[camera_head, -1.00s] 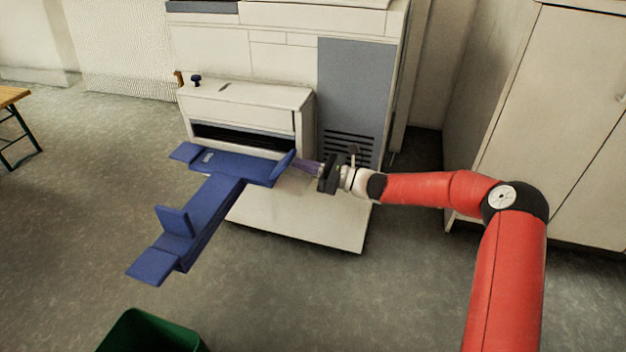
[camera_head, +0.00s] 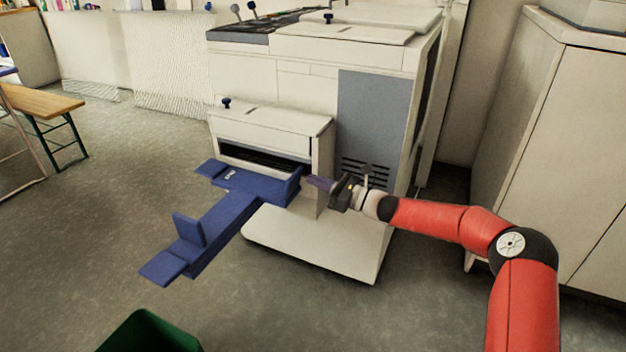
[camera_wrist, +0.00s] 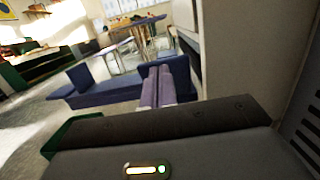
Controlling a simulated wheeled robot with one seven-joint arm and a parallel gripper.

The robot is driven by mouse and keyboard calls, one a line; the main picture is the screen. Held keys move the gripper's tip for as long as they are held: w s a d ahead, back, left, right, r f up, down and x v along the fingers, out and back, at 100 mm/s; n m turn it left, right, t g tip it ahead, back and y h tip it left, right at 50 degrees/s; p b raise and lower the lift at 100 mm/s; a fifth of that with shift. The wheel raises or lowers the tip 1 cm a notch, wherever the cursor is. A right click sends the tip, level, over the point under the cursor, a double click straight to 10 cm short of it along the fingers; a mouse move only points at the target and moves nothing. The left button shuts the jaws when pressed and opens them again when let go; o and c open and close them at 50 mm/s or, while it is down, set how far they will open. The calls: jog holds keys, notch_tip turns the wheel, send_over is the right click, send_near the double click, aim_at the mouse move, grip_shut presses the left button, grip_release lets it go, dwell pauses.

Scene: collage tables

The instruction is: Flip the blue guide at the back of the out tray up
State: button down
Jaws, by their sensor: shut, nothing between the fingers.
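The blue T-shaped out tray (camera_head: 225,215) juts from the front of the white machine. At its machine end, the right-hand blue guide (camera_head: 294,184) stands up, and the left-hand flap (camera_head: 210,169) lies flat. Farther out, one plate (camera_head: 188,230) is upright and the end flap (camera_head: 162,268) lies flat. I cannot tell for sure which is the back guide. My gripper (camera_head: 308,181) is shut and empty, its purple fingers pointing left at the right-hand guide's outer side. In the wrist view the fingertips (camera_wrist: 158,70) overlap a blue plate (camera_wrist: 180,68); contact is unclear.
The white machine (camera_head: 285,85) stands behind the tray, its pale base (camera_head: 320,250) below my gripper. A green bin (camera_head: 150,332) is at the bottom left. A cabinet (camera_head: 560,140) stands at the right. The floor left of the tray is clear.

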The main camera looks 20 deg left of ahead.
jog(key=d+r, duration=0.5)
jog(key=d, duration=0.4)
jog(key=shift+s+d, duration=0.25)
jog(key=shift+s, duration=0.1)
jog(key=shift+s, duration=0.1)
